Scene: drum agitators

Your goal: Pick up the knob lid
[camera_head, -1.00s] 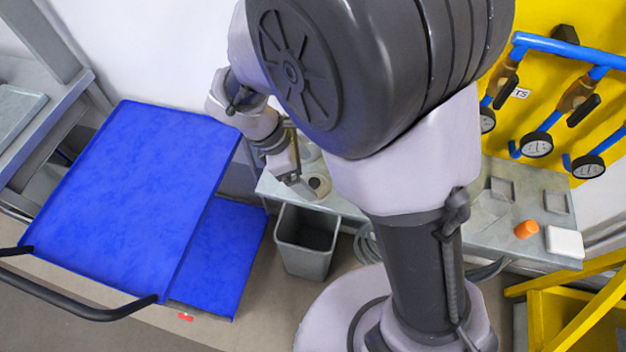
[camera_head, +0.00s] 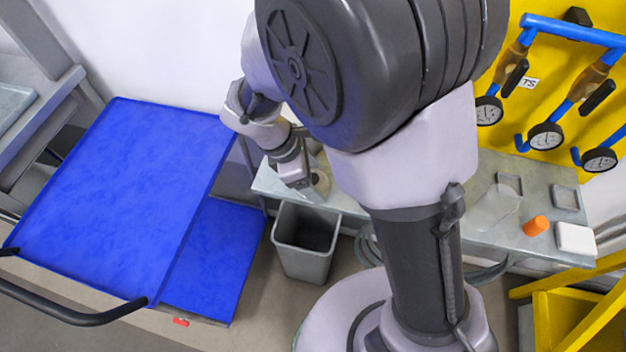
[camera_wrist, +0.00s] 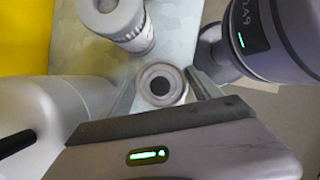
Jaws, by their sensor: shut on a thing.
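The knob lid (camera_wrist: 161,85) is a pale round piece with a dark centre, seen from above between my gripper's fingers in the wrist view. My gripper (camera_wrist: 164,92) is shut on it, one finger on each side. In the head view my gripper (camera_head: 298,182) is at the left end of the grey bench, and a pale round rim (camera_head: 322,183) shows beside its tip, partly hidden. I cannot tell whether the lid touches the bench.
A grey-white cylinder (camera_wrist: 122,20) stands close to the lid. The grey bench (camera_head: 480,238) carries an orange piece (camera_head: 536,225) and a white block (camera_head: 576,239). A grey bin (camera_head: 305,245) stands below its left end. A blue cart (camera_head: 125,200) is left.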

